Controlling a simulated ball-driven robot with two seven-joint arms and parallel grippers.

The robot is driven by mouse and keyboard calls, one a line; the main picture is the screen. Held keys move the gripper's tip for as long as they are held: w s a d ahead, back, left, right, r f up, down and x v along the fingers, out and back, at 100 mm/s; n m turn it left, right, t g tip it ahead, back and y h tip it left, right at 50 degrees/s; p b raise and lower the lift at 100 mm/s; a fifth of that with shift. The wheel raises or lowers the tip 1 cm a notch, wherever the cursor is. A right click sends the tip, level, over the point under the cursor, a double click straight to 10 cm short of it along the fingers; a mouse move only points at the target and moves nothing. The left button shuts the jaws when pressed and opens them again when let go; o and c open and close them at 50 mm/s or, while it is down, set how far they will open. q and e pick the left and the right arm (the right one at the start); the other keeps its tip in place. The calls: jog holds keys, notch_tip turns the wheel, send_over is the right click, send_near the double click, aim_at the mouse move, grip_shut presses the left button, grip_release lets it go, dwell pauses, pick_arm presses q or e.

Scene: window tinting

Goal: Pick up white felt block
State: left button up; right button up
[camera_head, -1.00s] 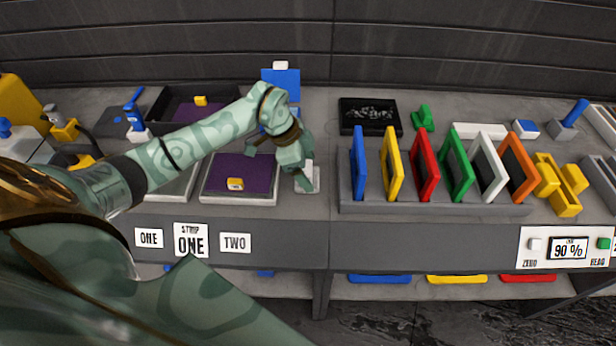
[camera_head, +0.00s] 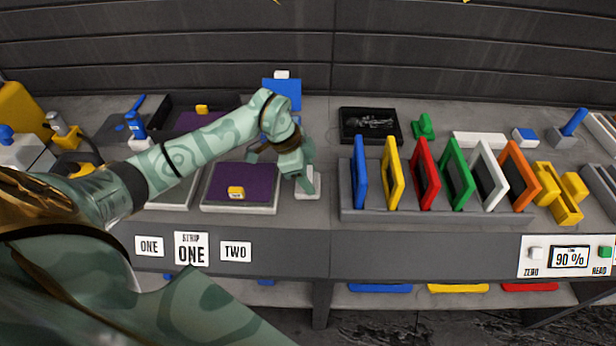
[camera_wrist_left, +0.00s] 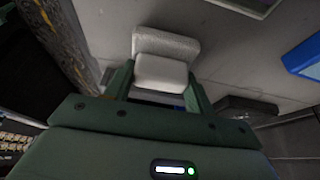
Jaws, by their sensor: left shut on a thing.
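The white felt block (camera_wrist_left: 160,73) sits between the two fingers of my left gripper (camera_wrist_left: 160,88) in the left wrist view. The gripper is shut on it. A pale, textured pad (camera_wrist_left: 166,43) shows just beyond the block. In the head view my left gripper (camera_head: 304,186) points down at a small pale pad (camera_head: 309,194) on the bench, right of the purple panel. There the fingers hide most of the block, and I cannot tell whether it is lifted clear of the pad. My right gripper is not in view.
A rack (camera_head: 438,215) of several coloured frames stands to the right. A blue upright piece (camera_head: 282,90) stands behind the arm. A black tray (camera_head: 369,125) lies behind the rack.

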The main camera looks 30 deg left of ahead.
pick_arm(q)
jog(key=s+d+r+p, duration=0.1)
jog(key=s+d+r, duration=0.2)
jog(key=s+r, duration=0.3)
jog(key=s+d+r+p, duration=0.1)
jog(key=s+d+r, duration=0.2)
jog(key=s+r, duration=0.3)
jog(key=shift+s+d, duration=0.25)
